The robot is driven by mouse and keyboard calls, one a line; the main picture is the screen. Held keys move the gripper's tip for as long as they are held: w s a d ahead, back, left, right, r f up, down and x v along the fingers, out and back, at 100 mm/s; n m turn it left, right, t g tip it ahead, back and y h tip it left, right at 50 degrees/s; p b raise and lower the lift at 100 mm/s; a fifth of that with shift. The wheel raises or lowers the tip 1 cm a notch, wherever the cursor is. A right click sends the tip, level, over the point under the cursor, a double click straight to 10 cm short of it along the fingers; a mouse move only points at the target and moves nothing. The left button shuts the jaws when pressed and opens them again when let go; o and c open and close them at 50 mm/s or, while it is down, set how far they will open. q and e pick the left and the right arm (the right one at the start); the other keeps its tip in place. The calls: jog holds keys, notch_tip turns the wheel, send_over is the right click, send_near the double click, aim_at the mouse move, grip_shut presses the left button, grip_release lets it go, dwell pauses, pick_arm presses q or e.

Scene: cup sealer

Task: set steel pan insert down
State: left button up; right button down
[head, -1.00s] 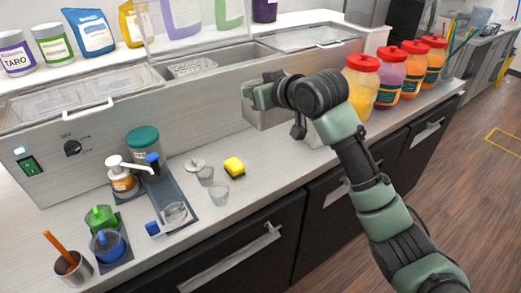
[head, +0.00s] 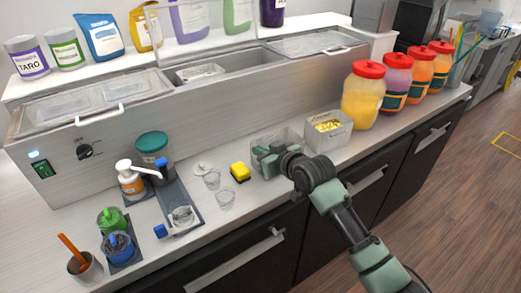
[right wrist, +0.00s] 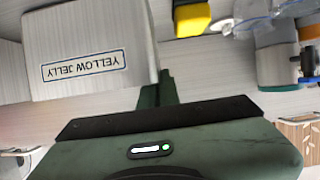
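The steel pan insert (head: 261,172) is at the front of the counter, right of the yellow sponge, and looks upright and low. I cannot tell whether its base touches the counter. My right gripper (head: 266,153) is at the pan, its fingers seeming closed on the wall. A second steel pan (head: 338,141) with yellow contents stands just to its right. In the right wrist view, a pale wall labelled YELLOW JELLY (right wrist: 84,66) is close beside one finger; which pan it belongs to is unclear. My left gripper is not in view.
The yellow sponge (head: 240,172) and two clear cups (head: 225,199) are close on the left. Red-lidded jars (head: 362,95) line the right. Behind is the raised counter well (head: 232,67) with an opening. The counter's front edge is near the pan.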

jog(key=c, duration=2)
grip_release()
jog(key=shift+f, duration=0.15)
jog(key=o, duration=0.3)
